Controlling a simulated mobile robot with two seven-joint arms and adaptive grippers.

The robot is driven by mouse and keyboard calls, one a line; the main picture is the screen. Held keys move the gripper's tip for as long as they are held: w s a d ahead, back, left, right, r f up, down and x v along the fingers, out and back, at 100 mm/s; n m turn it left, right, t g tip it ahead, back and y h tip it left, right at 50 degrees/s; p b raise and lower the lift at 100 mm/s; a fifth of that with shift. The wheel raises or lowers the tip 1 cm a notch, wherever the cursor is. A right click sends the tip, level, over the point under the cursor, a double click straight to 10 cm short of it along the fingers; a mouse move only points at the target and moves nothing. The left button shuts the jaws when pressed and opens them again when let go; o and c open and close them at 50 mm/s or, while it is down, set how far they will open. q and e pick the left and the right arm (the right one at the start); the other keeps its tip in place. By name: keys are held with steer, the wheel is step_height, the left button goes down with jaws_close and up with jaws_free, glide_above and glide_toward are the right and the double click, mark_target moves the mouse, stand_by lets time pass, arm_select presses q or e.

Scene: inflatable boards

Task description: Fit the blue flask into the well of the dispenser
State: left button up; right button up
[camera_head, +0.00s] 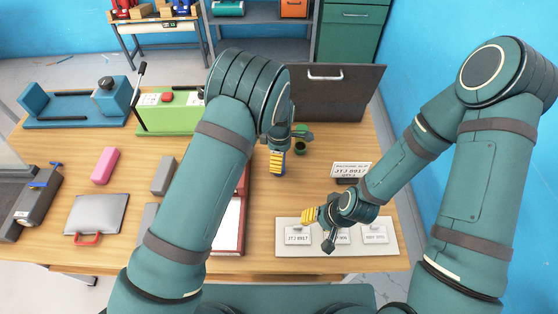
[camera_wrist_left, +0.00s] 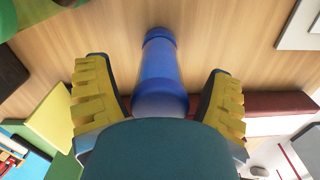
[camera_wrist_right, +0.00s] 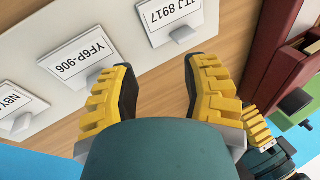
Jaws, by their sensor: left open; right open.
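The blue flask (camera_wrist_left: 160,75) shows in the left wrist view, between the two fingers of my open left gripper (camera_wrist_left: 157,85). Gaps show on both sides of it, and my own gripper body hides its near end.
A pale board (camera_head: 287,251) with several label cards lies at the front right. A card stand (camera_head: 350,170) is behind it. A small green round item (camera_head: 300,148) is beside my left gripper. A green lever machine (camera_head: 170,121), blue device (camera_head: 60,108) and pink block (camera_head: 104,166) are left.

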arm_select(q)
steer(key=c, duration=1.4)
